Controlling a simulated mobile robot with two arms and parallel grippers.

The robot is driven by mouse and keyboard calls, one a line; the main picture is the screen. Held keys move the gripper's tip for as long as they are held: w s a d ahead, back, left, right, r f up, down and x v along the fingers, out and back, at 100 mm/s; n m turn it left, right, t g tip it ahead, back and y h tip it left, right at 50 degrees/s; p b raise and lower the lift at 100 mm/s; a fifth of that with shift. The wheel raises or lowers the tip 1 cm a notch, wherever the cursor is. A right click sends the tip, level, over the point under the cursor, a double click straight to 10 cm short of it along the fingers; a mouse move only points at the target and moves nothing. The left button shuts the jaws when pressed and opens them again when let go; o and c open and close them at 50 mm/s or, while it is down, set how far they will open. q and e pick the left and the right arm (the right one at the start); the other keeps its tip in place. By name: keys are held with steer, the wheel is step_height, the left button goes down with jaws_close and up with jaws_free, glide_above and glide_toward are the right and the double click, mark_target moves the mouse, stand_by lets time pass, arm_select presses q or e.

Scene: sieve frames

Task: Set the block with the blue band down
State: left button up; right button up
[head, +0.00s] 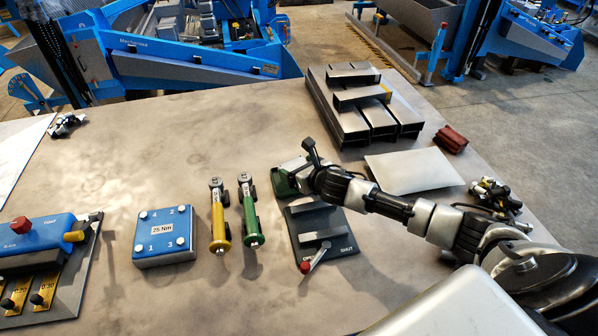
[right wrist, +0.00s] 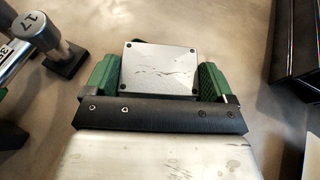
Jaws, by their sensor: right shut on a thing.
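My right gripper (head: 291,177) is above the table beside the top of the green-handled tool, just behind the dark fixture. In the right wrist view its green-padded fingers (right wrist: 160,80) are shut on a grey block (right wrist: 160,66) with a flat, scratched face and a screw at each corner. No blue band shows on the visible face; its sides are hidden by the fingers. My left gripper is not in view.
A dark fixture (head: 304,219) with grey bars and a red-knobbed lever (head: 305,267) lies in front. Yellow (head: 218,220) and green (head: 250,220) tools and a blue block (head: 165,250) stand left. Stacked tubes (head: 345,125) and a pale plate (head: 413,171) lie right.

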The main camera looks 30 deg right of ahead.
steer(key=shift+f, duration=0.7)
